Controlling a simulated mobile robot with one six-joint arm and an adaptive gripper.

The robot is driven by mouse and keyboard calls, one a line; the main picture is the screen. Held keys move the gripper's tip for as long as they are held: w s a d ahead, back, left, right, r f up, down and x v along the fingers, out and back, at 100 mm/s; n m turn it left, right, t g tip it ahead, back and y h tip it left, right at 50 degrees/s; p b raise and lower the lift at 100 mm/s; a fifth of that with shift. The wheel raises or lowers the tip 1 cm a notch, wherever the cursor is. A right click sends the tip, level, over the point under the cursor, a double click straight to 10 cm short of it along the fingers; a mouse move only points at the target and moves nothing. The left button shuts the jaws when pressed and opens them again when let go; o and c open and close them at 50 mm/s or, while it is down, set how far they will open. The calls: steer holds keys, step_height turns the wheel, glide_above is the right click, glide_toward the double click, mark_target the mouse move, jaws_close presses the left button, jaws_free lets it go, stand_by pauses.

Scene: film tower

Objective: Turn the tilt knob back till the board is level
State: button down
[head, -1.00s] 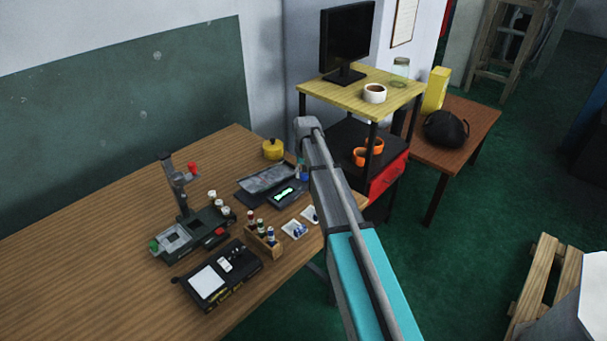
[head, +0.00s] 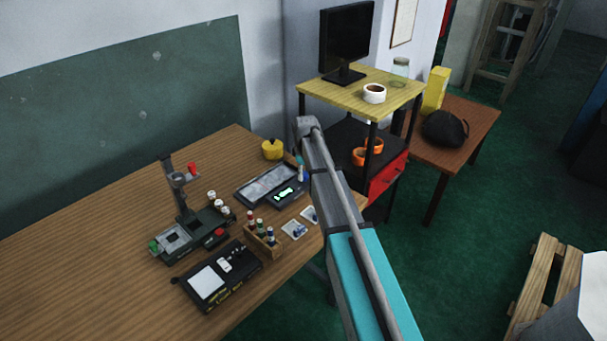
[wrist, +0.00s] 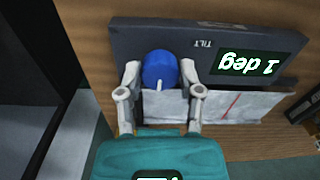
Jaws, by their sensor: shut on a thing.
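In the wrist view the blue tilt knob (wrist: 160,70) sits between the two fingers of my gripper (wrist: 160,80), which is shut on it. A white pointer mark shows on the knob. The dark tilt unit (wrist: 290,40) carries the word TILT and a green display (wrist: 248,64) reading 1 deg, upside down in this view. The pale board (wrist: 255,105) with a red line lies alongside, partly hidden by my gripper. In the head view the board (head: 266,184) looks nearly flat beside the tilt unit (head: 274,200). There my arm hides most of my gripper.
On the table (head: 90,250) stand a dark device with a post (head: 180,205), a black box with a white panel (head: 218,275), a wooden rack of small bottles (head: 262,242) and a yellow pot (head: 272,149). A shelf (head: 350,90) stands close behind my arm.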

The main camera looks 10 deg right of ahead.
steer(key=shift+s+n, duration=0.15)
steer(key=shift+n, duration=0.25)
steer(key=shift+c, duration=1.3)
jaws_free()
steer(key=shift+r, duration=0.1)
